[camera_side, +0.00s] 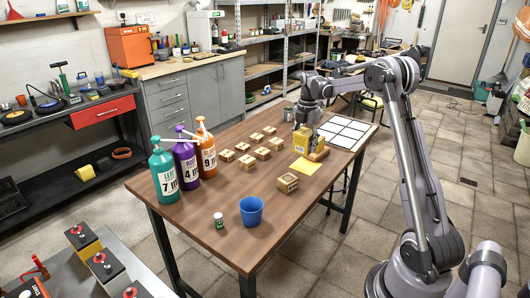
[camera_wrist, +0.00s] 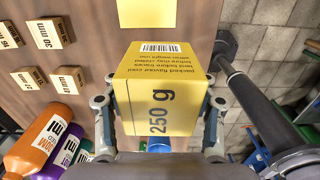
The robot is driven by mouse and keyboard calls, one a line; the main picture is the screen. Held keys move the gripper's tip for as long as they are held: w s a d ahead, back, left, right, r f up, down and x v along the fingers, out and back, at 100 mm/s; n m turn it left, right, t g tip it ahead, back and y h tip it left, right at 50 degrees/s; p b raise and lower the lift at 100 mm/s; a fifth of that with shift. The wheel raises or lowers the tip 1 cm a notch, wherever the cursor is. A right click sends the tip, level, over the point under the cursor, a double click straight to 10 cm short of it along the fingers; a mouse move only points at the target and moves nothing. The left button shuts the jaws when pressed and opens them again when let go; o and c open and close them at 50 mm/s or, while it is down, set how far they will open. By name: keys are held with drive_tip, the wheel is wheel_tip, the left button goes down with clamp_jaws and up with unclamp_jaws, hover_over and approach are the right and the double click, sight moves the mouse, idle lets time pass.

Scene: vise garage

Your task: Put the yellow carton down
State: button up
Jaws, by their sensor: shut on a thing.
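The yellow carton (camera_side: 302,140) is held upright at the far right part of the brown table (camera_side: 225,215). My gripper (camera_side: 308,122) comes from above and is shut on it. In the wrist view the carton (camera_wrist: 160,90), marked "250 g" with a barcode, fills the middle, with one finger of my gripper (camera_wrist: 163,118) on each side. A wooden block (camera_side: 319,154) shows close beside the carton's lower right. I cannot tell whether the carton touches the block or the table.
A yellow sheet (camera_side: 304,167) lies just in front, and a white grid board (camera_side: 346,132) behind right. Several labelled wooden blocks (camera_side: 246,162) stand to the left.

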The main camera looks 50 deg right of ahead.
drive_tip(key=s+d, duration=0.2)
drive_tip(key=d, duration=0.3)
hover_over(284, 168)
wheel_tip(284, 168, down, 7)
drive_tip(key=shift+f, duration=0.1)
drive_tip(key=shift+s+f, duration=0.1)
drive_tip(key=shift+f, duration=1.8)
drive_tip(key=o, duration=1.4)
drive_tip(key=shift+f, duration=0.15)
drive_tip(key=shift+c, duration=0.2)
